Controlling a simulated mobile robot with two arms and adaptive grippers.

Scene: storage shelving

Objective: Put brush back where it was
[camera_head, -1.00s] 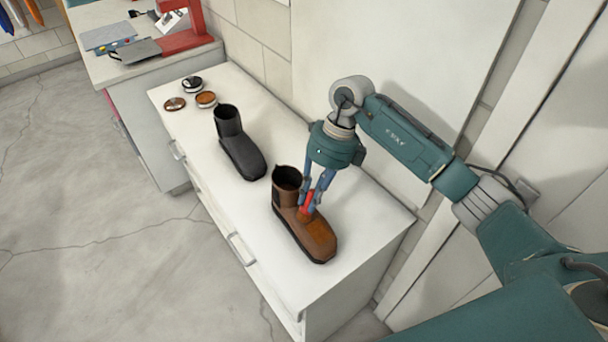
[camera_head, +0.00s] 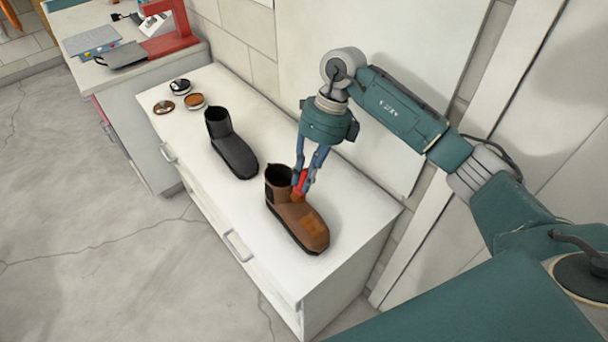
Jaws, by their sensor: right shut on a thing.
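My right gripper (camera_head: 305,184) is shut on a small red brush (camera_head: 300,182). The brush is at the brown boot (camera_head: 299,220), by the front of its ankle. I cannot tell whether the brush touches the boot. The brown boot stands upright on the white cabinet top (camera_head: 345,200), with a lighter orange-brown patch toward its toe. A black boot (camera_head: 232,146) stands behind it to the left. My left gripper is not in view.
An open tin with orange-brown content (camera_head: 194,100), a dark tin (camera_head: 180,86) and a brown lid (camera_head: 164,107) lie at the cabinet's far end. A red machine (camera_head: 165,40) stands on the neighbouring counter. A wall rises behind my right arm.

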